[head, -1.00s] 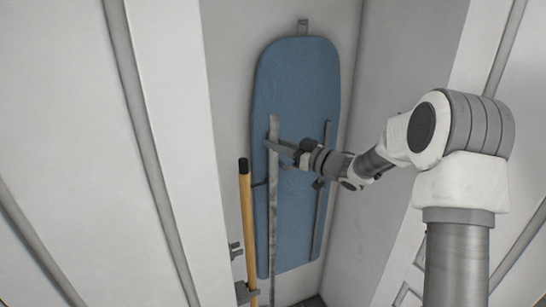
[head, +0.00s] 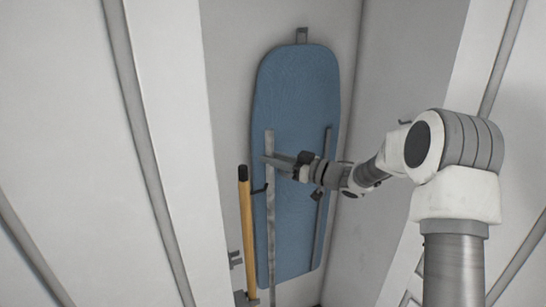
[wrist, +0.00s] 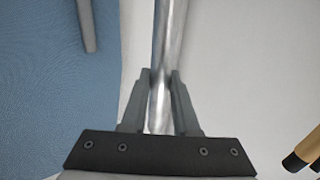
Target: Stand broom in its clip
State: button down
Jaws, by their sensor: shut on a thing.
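My gripper (head: 268,159) is shut on a long grey metal pole (head: 271,220), apparently the broom's handle. It stands nearly upright in front of the blue ironing board. Its lower end leaves the head view, so no broom head shows. In the wrist view the shiny pole (wrist: 168,40) runs up between the two fingers (wrist: 160,100). A grey bracket (head: 235,259), possibly the clip, is on the wall at lower left. It looks empty, apart from the held pole.
A yellow pole with a black top (head: 246,225) stands just left of the held pole, by a lower bracket (head: 245,298). The blue ironing board (head: 295,90) hangs on the back wall. White side walls close in the narrow space.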

jog(key=s+a+b, duration=0.3)
jog(key=s+a, duration=0.2)
jog(key=a, duration=0.6)
jog(key=shift+f, duration=0.35)
dwell(0.9)
jog(key=shift+s, duration=0.1)
dwell(0.5)
dwell(0.4)
jog(key=c, duration=0.6)
grip_release()
jog(key=b+v, duration=0.1)
jog(key=v, duration=1.6)
jog(key=shift+s+d+f+b, duration=0.2)
jog(key=shift+f+b, duration=0.05)
jog(key=shift+b, duration=0.05)
